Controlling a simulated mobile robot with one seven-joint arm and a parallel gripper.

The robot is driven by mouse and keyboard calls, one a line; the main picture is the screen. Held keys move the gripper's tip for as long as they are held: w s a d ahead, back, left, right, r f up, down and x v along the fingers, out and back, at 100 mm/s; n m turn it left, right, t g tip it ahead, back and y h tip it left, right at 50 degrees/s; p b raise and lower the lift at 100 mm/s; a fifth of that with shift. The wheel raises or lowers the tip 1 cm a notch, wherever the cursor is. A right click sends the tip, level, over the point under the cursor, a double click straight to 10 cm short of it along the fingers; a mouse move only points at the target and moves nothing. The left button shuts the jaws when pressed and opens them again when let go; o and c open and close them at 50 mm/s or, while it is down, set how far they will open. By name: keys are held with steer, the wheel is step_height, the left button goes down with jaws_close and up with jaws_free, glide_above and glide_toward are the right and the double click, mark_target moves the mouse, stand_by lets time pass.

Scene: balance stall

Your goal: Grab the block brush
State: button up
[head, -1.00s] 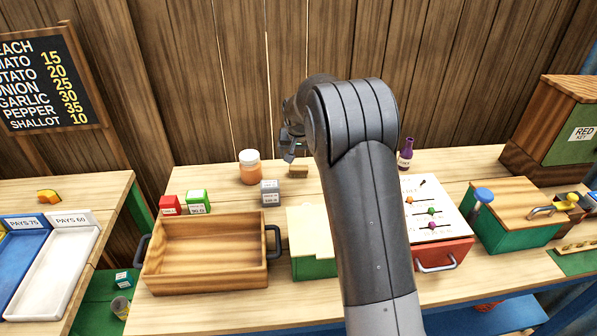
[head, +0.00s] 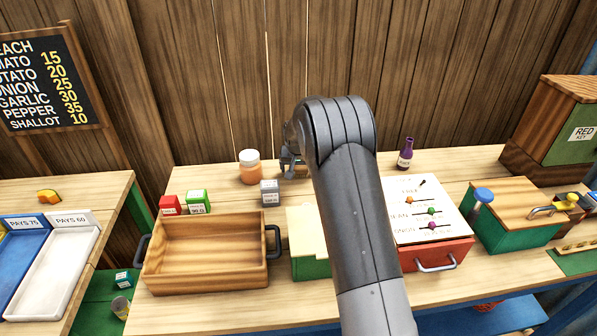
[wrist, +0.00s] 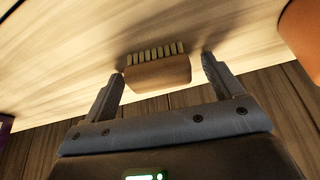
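The block brush (wrist: 158,76) has a brown wooden body and a row of pale bristles. In the wrist view it rests on the wooden tabletop between the two fingertips of my gripper (wrist: 163,66). The fingers are spread wide, with a visible gap between each finger and the brush. In the head view my gripper (head: 291,164) is low over the back of the table, and it and my arm mostly hide the brush.
An orange jar (head: 250,168) and a grey box (head: 270,194) stand left of my gripper. A purple bottle (head: 405,154) stands to the right. A wooden tray (head: 206,284) and a red drawer box (head: 436,257) are nearer the front. The wooden wall rises behind.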

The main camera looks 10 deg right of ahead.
steer(key=c, duration=1)
